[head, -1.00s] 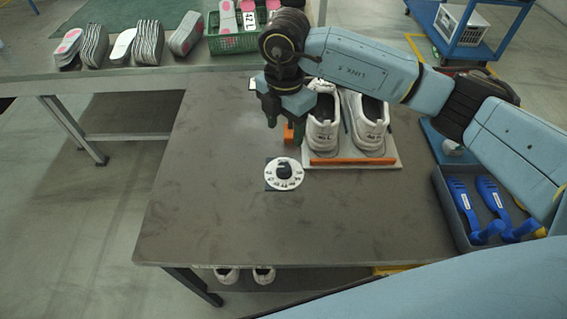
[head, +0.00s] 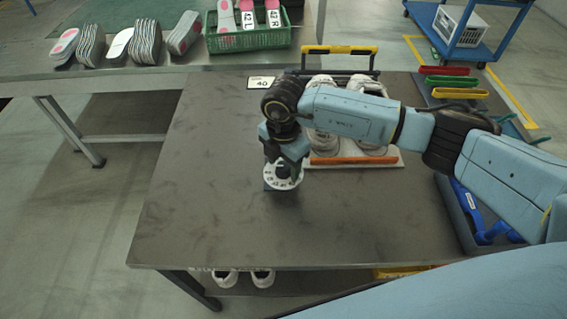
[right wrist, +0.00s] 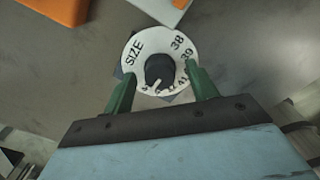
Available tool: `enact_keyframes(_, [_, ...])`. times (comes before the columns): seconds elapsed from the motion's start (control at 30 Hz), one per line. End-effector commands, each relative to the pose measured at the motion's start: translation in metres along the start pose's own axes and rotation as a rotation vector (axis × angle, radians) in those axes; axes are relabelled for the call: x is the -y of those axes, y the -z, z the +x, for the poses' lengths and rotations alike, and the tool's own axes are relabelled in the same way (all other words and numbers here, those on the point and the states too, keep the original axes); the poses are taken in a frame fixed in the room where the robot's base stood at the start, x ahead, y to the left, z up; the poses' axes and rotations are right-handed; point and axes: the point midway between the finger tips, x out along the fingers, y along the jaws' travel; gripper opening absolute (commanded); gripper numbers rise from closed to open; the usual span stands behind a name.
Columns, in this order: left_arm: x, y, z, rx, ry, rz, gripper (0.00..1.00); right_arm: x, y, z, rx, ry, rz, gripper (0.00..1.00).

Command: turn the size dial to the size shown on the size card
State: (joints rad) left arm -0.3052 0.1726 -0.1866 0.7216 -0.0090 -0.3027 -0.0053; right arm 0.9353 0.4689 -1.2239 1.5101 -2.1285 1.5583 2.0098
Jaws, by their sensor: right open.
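The size dial (head: 270,181) is a white disc lying on the table, partly covered by my right gripper (head: 284,166) in the head view. In the right wrist view the dial (right wrist: 134,67) shows "SIZE", 38, 39 and 41, with a black knob (right wrist: 159,68) at its centre. A pale mark on the knob points toward the lower edge of the picture; its number is unclear. My right gripper (right wrist: 159,75) is open, its green fingers on either side of the knob. The size card (head: 261,83) at the table's back reads 40. My left gripper is not in view.
White shoes (head: 324,141) stand on a board with an orange strip (head: 352,160), just behind and right of the dial. A tray (head: 457,215) with blue tools is at the right. The table's left and front are clear.

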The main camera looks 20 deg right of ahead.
Motion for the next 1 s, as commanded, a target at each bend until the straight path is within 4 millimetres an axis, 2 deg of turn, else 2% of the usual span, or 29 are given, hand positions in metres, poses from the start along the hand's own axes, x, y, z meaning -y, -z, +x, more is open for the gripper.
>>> enact_keyframes(0.23, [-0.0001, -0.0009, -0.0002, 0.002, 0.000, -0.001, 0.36, -0.0001, 0.0002, 0.0004, 0.000, 0.000, -0.001, 0.58])
enact_keyframes(0.57, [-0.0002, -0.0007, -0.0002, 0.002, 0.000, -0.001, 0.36, -0.0002, 0.0002, 0.0001, 0.000, 0.000, 0.000, 0.15])
enact_keyframes(0.83, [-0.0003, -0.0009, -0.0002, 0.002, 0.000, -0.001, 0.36, -0.0002, 0.0001, -0.0001, 0.000, 0.000, -0.026, 0.13])
enact_keyframes(1.0, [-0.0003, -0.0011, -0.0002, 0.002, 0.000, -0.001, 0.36, -0.0003, -0.0003, -0.0002, 0.001, 0.001, -0.100, 0.13])
